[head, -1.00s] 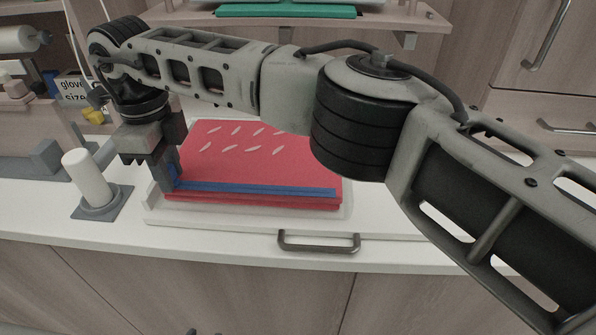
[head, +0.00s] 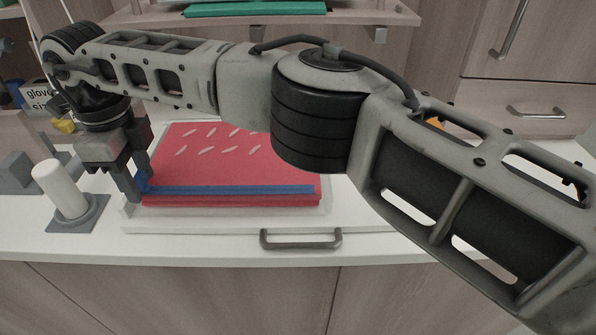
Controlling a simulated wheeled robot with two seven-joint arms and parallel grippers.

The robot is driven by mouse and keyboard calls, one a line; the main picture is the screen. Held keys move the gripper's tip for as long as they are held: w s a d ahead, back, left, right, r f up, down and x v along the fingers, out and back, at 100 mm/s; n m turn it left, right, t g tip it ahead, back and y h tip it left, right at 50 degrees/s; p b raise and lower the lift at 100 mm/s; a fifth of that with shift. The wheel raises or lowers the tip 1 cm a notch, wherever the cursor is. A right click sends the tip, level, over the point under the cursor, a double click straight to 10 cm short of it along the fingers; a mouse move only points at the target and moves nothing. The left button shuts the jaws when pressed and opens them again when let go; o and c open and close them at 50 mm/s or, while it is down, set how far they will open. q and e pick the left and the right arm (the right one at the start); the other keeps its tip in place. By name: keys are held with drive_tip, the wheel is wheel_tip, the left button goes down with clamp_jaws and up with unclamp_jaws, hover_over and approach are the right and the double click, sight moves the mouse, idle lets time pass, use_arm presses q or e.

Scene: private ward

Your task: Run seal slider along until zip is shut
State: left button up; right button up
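A red bag (head: 225,165) with pale slanted marks lies flat on a white tray (head: 225,226). A blue zip strip (head: 235,190) runs along its near edge. A small blue piece, apparently the seal slider (head: 142,181), shows at the strip's left end. My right gripper (head: 135,184) points down at that end, its dark fingers close around or against the blue piece. The fingers hide part of it, and I cannot tell whether they grip it. How far the seal is closed is too small to see. My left gripper is out of view.
A white cylinder on a grey base (head: 60,191) stands just left of the gripper. A yellow item (head: 63,126) and a glove box (head: 38,95) are behind it. A grey handle (head: 300,240) sits at the counter's front. My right arm hides the counter's right part.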

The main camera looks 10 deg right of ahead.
wheel_tip(320, 180, up, 8)
drive_tip(key=p, duration=0.6)
drive_tip(key=shift+r, duration=0.1)
